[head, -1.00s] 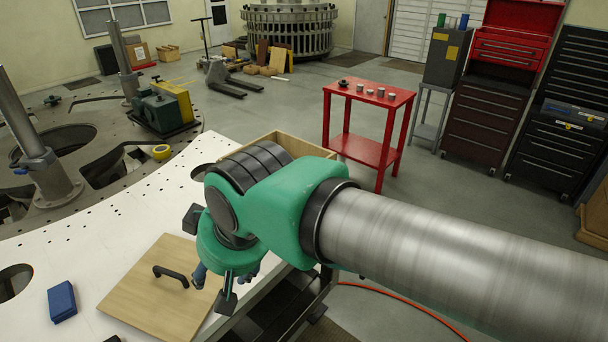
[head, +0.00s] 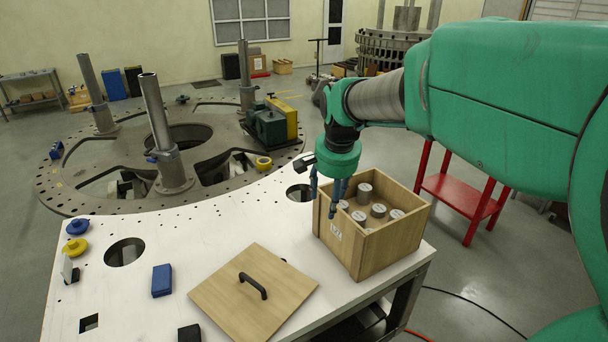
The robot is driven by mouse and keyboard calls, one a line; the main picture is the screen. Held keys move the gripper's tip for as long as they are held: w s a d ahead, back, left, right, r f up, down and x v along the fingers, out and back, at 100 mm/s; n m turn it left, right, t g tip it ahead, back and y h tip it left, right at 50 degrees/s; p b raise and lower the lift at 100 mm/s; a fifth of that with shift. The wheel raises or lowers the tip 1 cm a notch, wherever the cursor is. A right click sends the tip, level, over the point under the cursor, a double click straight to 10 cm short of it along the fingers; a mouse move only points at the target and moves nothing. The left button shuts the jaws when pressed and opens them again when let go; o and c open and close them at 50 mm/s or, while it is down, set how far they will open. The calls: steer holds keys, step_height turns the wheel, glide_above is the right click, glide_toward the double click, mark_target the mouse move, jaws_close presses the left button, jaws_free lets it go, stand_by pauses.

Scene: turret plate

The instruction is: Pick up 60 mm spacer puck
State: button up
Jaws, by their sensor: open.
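Several grey cylindrical pucks stand in an open wooden crate (head: 386,249) on the white plate's right end. One puck (head: 364,191) at the back stands out taller; others are a puck (head: 378,210) in the middle, a puck (head: 359,218) in front, and a puck (head: 397,214) at the right. I cannot tell which is the 60 mm spacer puck. My gripper (head: 326,200) points down at the crate's left rim, fingers apart and empty. It partly hides the crate's left corner and a puck there (head: 342,205).
A wooden lid (head: 225,300) with a black handle lies on the white plate (head: 190,235), left of the crate. A blue block (head: 162,280) lies beside the lid. A red table (head: 455,200) stands behind the crate, partly hidden by my arm.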

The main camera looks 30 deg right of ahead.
steer(key=w+d+f+m+g+p, duration=0.1)
steer(key=w+d+m, duration=0.1)
steer(key=d, duration=0.3)
steer(key=w+d+f+m+p, duration=0.1)
steer(key=w+d+m+p, duration=0.15)
steer(key=d, duration=0.25)
steer(key=m+g+y+p, duration=0.1)
steer(key=m+g+p, duration=0.1)
steer(key=m+p, duration=0.45)
glide_above(398, 214)
steer(key=b, duration=0.1)
step_height(398, 214, down, 12)
steer(key=m, duration=0.2)
steer(key=shift+a+r, duration=0.1)
steer(key=shift+a, duration=0.05)
steer(key=shift+f, duration=4.3)
steer(key=shift+f+p, duration=0.9)
steer(key=shift+f, duration=1.7)
